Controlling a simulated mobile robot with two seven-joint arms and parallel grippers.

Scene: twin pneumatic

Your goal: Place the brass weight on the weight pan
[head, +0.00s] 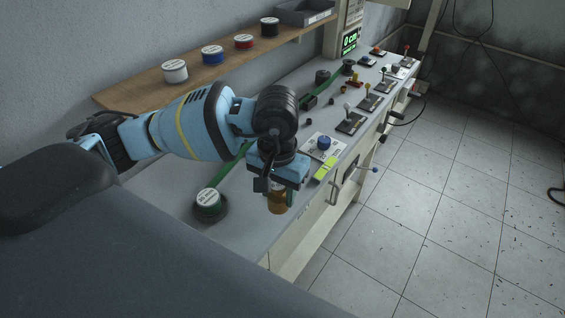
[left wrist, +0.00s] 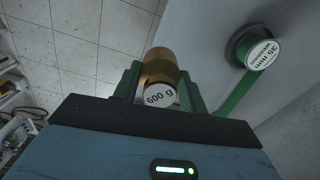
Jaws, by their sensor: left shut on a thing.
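The brass weight (head: 277,203) is a short brass cylinder held under my left gripper (head: 279,187) near the front edge of the bench. In the left wrist view the brass weight (left wrist: 160,68), with a white "600 g" label, sits between the green fingers of my left gripper (left wrist: 158,80), which is shut on it. The floor and bench show beyond it. I cannot make out the weight pan for certain in either view. My right gripper is in neither view.
A green ribbon spool (head: 208,202) labelled "35 mm" in the left wrist view (left wrist: 262,52) stands on the bench (head: 240,238). A blue knob (head: 324,143) and several levers line the bench. A wooden shelf (head: 130,92) holds coloured spools. Tiled floor (head: 440,200) is open at right.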

